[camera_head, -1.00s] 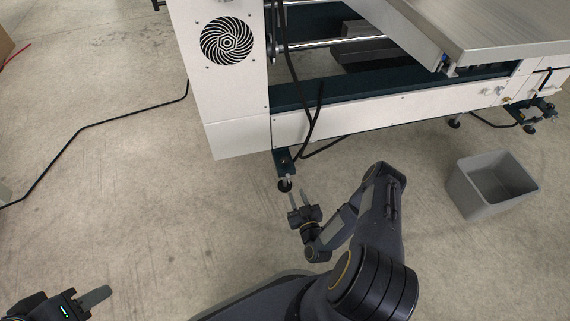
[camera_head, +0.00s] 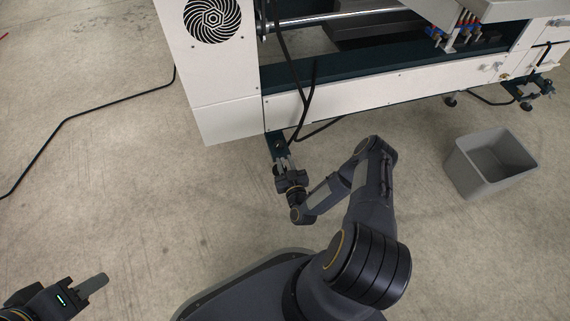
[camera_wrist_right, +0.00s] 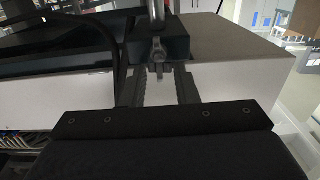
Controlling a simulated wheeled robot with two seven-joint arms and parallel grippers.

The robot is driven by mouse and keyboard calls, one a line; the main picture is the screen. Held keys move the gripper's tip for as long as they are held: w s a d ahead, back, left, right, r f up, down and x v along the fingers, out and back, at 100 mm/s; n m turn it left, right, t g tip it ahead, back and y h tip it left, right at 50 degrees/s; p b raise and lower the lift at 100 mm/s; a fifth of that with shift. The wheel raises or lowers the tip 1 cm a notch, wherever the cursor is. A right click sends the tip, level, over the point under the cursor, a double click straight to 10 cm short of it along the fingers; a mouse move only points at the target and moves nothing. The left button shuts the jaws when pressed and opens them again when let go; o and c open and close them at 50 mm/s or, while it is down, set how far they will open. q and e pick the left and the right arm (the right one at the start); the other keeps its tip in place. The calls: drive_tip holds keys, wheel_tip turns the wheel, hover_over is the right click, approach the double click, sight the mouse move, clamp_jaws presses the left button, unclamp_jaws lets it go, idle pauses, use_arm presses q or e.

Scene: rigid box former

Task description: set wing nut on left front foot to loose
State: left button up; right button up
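The left front foot (camera_head: 276,147) is a dark bracket under the near corner of the white machine. My right gripper (camera_head: 283,164) reaches it and hides its lower part. In the right wrist view, a threaded rod (camera_wrist_right: 158,12) rises from the dark foot block (camera_wrist_right: 178,45). A small grey wing nut (camera_wrist_right: 157,52) shows on the front of the block. My right gripper (camera_wrist_right: 159,75) is open, one finger on each side just below the nut, and does not visibly grip it. My left gripper (camera_head: 93,286) is low at the left, away from the machine; its finger gap is not clear.
A grey bin (camera_head: 490,163) stands on the floor at the right. A black cable (camera_head: 108,111) runs across the floor at the left. Dark cables (camera_head: 305,110) hang over the machine's white beam (camera_head: 375,100) beside the foot. Floor in front is clear.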

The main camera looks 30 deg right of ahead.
clamp_jaws()
drive_tip(key=shift+a+n, duration=0.1)
drive_tip(key=shift+n, duration=0.2)
drive_tip(key=n+p, duration=0.1)
drive_tip(key=n, duration=0.5)
drive_tip(key=a+f+n+p, duration=0.1)
drive_tip(key=n, duration=0.5)
drive_tip(key=f+n+p, duration=0.1)
drive_tip(key=n, duration=0.5)
drive_tip(key=shift+w+a, duration=0.1)
drive_tip(key=shift+a, duration=0.15)
drive_tip(key=shift+f+n, duration=0.1)
drive_tip(key=shift+n, duration=0.2)
